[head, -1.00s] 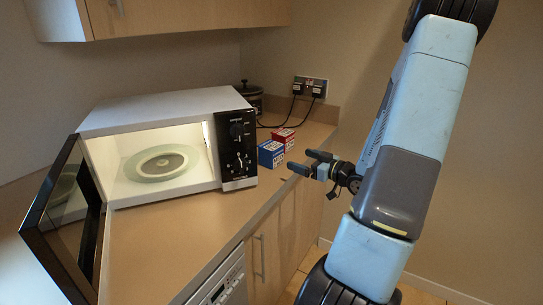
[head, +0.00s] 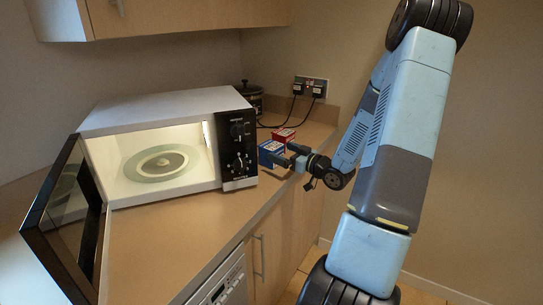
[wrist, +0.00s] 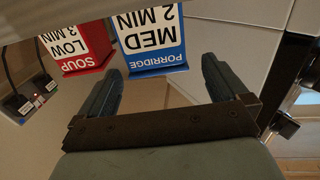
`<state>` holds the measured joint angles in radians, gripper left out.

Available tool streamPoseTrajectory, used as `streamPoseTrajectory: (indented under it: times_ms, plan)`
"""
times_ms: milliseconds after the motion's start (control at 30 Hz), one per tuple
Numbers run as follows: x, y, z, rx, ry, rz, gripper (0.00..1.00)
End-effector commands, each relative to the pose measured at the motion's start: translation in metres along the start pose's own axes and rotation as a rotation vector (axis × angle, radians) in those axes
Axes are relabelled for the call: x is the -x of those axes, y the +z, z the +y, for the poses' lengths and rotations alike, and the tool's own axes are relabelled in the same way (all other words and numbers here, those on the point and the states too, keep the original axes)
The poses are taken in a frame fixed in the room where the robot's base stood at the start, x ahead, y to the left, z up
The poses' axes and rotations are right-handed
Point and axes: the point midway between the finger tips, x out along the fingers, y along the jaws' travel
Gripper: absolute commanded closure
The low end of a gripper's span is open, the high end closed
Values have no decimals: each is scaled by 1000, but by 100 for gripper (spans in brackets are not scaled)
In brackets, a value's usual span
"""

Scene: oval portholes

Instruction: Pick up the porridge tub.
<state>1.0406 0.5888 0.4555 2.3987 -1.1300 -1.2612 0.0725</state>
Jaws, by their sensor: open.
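The porridge tub (head: 269,149) is a blue box on the worktop, right of the microwave. In the wrist view the porridge tub (wrist: 152,38) appears upside down, with a white label reading PORRIDGE, MED, 2 MIN. My gripper (head: 284,155) is open at the tub's near right side, partly overlapping it in the head view. In the wrist view my gripper (wrist: 162,66) has its two fingers spread, pointing toward the tub, with nothing held. The tub seems just beyond the fingertips; the exact gap cannot be told.
A red soup tub (head: 285,134) stands close behind the porridge tub. The microwave (head: 170,110) is open and lit, with its door (head: 62,225) swung out left. The front worktop is clear.

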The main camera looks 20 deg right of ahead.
Motion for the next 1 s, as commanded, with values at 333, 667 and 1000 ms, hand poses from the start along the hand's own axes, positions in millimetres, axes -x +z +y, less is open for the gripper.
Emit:
streamPoseTrajectory:
  times_ms: [333, 667, 1000]
  plan:
    - [-42, 3, 3, 0, -3, 0, 0]
    - [-48, 3, 4, 0, 1, 0, 4]
    - [-48, 3, 4, 0, 1, 0, 36]
